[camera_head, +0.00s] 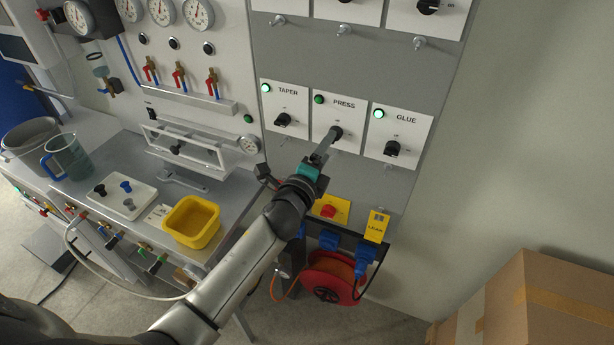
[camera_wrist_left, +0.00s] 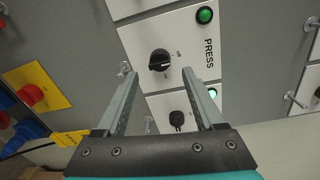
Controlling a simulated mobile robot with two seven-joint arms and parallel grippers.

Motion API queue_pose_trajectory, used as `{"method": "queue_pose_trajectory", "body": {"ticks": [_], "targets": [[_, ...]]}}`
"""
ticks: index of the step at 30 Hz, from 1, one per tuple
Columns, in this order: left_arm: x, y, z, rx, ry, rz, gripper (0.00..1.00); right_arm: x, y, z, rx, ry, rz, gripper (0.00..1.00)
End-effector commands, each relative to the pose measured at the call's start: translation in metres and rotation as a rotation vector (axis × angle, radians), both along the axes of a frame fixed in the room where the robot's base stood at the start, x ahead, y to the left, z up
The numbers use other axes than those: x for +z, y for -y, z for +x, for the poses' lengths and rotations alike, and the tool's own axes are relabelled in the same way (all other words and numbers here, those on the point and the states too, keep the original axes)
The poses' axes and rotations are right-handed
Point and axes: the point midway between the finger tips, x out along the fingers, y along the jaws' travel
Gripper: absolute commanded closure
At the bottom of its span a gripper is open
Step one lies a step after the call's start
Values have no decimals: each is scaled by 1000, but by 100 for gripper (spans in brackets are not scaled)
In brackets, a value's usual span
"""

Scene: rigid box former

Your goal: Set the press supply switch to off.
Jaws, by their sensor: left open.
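The PRESS switch is a black rotary knob (camera_wrist_left: 159,60) on a white plate, and it also shows in the head view (camera_head: 337,131). Its green lamp (camera_head: 319,99) looks darker than the lamps beside it. The lamp also shows in the left wrist view (camera_wrist_left: 205,15). My left gripper (camera_head: 329,143) is at the plate, open. In the left wrist view the knob appears between and just beyond the open fingertips (camera_wrist_left: 160,74); contact cannot be told. The knob's setting is hard to read. My right gripper is not in view.
The TAPER switch (camera_head: 283,120) is left of PRESS and the GLUE switch (camera_head: 392,149) right of it, both with bright green lamps. A red button on a yellow plate (camera_head: 328,211) sits below. A yellow bin (camera_head: 192,222) stands on the bench at left; cardboard boxes (camera_head: 560,305) are at lower right.

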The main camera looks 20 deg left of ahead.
Motion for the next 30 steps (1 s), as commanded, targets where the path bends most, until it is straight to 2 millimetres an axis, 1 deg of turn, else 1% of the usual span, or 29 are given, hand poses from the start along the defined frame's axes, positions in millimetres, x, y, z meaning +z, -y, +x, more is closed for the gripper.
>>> {"method": "queue_pose_trajectory", "body": {"ticks": [1, 12, 18, 24, 30], "targets": [[0, 0, -10, -2, -1, 1, 30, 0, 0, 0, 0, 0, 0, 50], [3, -3, -71, -1, -1, -2, 30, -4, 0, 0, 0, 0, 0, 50], [5, -3, -96, -1, 0, -2, 30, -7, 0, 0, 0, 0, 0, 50], [7, -4, -108, -1, 1, -2, 30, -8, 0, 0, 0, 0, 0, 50], [8, -4, -109, 0, 2, -2, 30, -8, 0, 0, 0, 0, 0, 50]]}}
